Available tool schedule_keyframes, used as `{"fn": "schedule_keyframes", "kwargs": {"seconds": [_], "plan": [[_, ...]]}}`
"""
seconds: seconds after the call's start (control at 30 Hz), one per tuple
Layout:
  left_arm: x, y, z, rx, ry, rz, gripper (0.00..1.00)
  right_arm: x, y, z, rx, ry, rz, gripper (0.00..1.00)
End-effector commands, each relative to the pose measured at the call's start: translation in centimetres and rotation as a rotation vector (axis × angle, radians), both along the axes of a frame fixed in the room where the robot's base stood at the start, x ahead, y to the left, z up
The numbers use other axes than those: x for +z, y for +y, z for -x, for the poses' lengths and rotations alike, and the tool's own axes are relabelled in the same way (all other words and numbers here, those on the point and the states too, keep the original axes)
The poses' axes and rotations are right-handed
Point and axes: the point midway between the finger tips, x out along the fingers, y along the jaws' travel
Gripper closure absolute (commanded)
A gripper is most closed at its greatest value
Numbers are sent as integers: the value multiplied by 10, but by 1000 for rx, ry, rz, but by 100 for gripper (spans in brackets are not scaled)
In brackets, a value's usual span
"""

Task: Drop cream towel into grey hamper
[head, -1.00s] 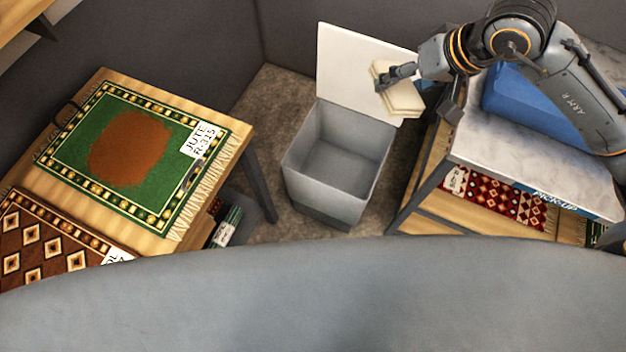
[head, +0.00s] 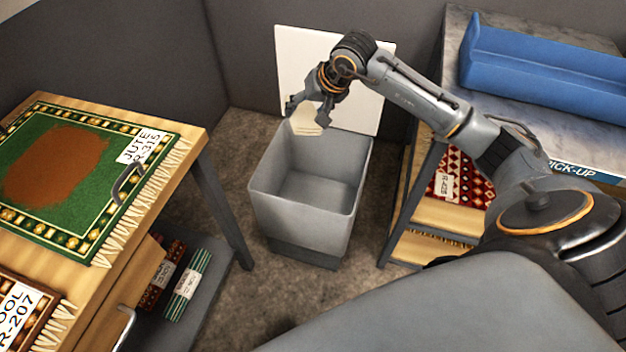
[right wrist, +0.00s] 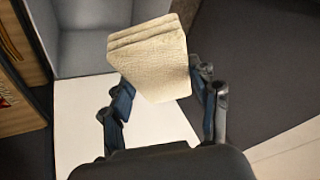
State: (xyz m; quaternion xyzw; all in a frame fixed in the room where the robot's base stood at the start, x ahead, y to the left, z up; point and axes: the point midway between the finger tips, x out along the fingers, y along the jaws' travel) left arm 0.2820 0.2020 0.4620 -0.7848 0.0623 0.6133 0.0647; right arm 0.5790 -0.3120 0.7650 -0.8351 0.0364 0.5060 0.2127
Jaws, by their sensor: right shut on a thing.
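The cream towel (head: 305,121) is a small folded stack. It also shows in the right wrist view (right wrist: 152,62), between the two fingers. My right gripper (head: 309,108) is shut on the towel and holds it above the back left part of the grey hamper's opening. In the right wrist view my right gripper (right wrist: 160,100) has a finger on each side of the towel. The grey hamper (head: 300,215) stands on the floor, empty inside as far as I see, with its white lid (head: 290,65) raised at the back. My left gripper is not in view.
A wooden table (head: 190,128) with a green rug (head: 70,165) stands at the left, with rolled rugs (head: 188,283) on a shelf below. At the right, a shelf unit carries a blue tray (head: 540,75). The brown floor (head: 225,295) around the hamper is open.

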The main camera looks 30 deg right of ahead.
Motion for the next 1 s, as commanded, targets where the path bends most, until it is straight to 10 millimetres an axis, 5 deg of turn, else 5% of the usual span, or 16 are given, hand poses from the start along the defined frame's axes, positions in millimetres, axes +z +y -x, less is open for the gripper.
{"fn": "schedule_keyframes", "kwargs": {"seconds": [0.03, 0.1, 0.3, 0.53, 0.77, 1.0], "plan": [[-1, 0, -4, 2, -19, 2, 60, -35, -11, -5, -30, 4, 1, 65], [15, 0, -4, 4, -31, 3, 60, -59, -24, -11, -66, 7, 5, 65], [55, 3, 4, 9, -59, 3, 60, -107, -53, -21, -142, 14, 13, 65], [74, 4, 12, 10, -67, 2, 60, -126, -66, -24, -173, 17, 17, 65], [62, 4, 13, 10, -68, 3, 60, -148, -66, -24, -174, 19, 17, 65], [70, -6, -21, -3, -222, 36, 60, -159, -66, -24, -174, 18, 18, 65]]}}
